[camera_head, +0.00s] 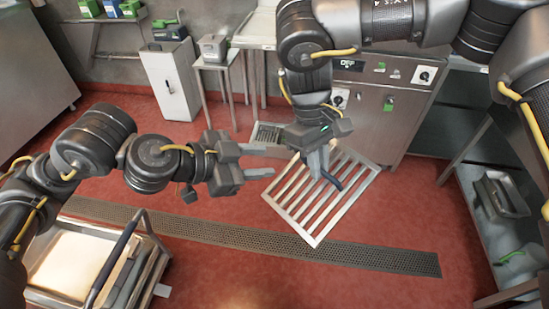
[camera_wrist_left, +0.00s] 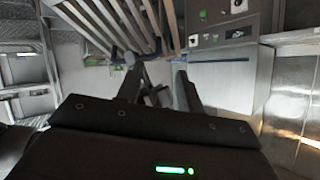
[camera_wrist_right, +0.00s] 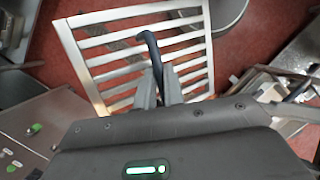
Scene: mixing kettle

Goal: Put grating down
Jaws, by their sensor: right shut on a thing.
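The grating (camera_head: 348,208) is a pale metal frame with several parallel slats. It hangs in the air above the red floor, tilted, in front of the steel control cabinet. My right gripper (camera_head: 321,167) is shut on it, at a dark hooked handle (camera_wrist_right: 153,50) that stands up from the slats. The grating (camera_wrist_right: 80,62) fills much of the right wrist view, and the gripper hides part of it. My left gripper (camera_head: 262,161) is open and empty, just left of the grating and apart from it. The left wrist view shows the slats (camera_wrist_left: 118,25) above its fingers.
The steel control cabinet (camera_head: 385,125) with knobs stands behind. A perforated drain strip (camera_head: 215,232) crosses the floor. A cart (camera_head: 70,262) with a dark handle stands lower left, a shelf rack (camera_head: 490,225) at right. A white cabinet (camera_head: 170,82) and small table stand at back left. Red floor is open in front.

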